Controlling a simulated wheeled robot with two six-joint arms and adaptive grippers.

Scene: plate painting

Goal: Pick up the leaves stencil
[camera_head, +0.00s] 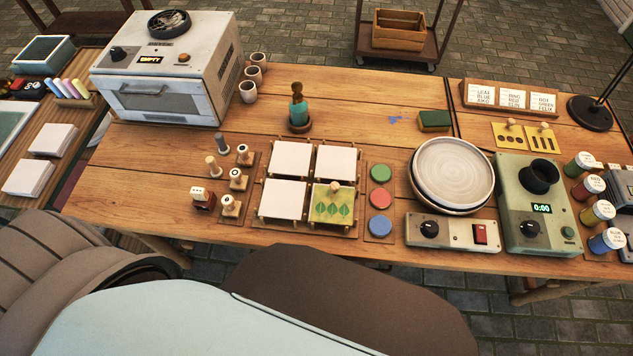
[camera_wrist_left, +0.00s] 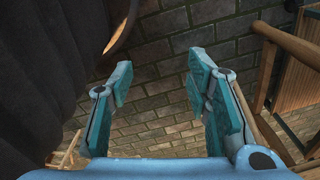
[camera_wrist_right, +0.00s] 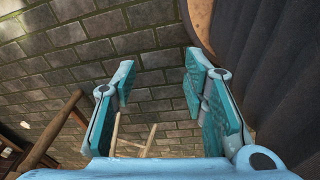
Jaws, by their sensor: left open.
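The leaves stencil (camera_head: 332,207) is a yellow-green plate with dark green leaf shapes and a wooden knob on top. In the head view it lies on the front right one of the white square tiles in the wooden rack (camera_head: 268,239). Neither gripper shows in the head view, so both are away from the stencil. My left gripper (camera_wrist_left: 160,90) is open and empty in the left wrist view, above brick paving. My right gripper (camera_wrist_right: 160,90) is open and empty in the right wrist view, also above brick paving.
Wooden stamps (camera_head: 229,206) stand left of the rack. Green, red and blue pads (camera_head: 381,198) lie right of it. A turntable (camera_head: 453,172), a control box (camera_head: 452,232) and a kiln (camera_head: 168,70) stand on the table. The table's front left is clear.

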